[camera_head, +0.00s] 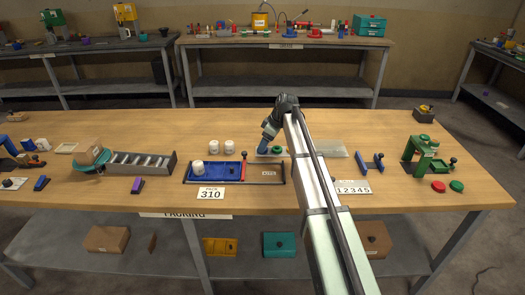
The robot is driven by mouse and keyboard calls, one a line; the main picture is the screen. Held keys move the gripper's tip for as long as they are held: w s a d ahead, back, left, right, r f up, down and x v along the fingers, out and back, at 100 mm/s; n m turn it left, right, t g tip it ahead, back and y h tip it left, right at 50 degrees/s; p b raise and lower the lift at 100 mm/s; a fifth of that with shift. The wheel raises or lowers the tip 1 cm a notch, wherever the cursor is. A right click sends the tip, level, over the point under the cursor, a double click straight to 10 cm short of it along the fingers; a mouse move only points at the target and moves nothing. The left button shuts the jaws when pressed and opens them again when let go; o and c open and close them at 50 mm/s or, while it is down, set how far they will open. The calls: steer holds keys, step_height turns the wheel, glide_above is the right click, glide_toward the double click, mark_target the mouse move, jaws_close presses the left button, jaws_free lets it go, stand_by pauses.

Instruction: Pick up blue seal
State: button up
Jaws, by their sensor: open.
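My gripper (264,150) is open and points down over the middle of the packing table (340,127). I cannot make out a blue seal for certain. A spot of it could be hidden behind my gripper or my arm. A red disc (438,186) and a green disc (457,186) lie at the right.
A blue tray (214,172) with a white cap stands left of my gripper, with two white caps (229,147) behind it. A grey roller ramp (142,161) is further left. A green press (424,155) stands at the right. The table's back strip is largely clear.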

steer(key=shift+x, duration=1.05)
steer(key=shift+c, duration=0.2)
steer(key=c, duration=1.1)
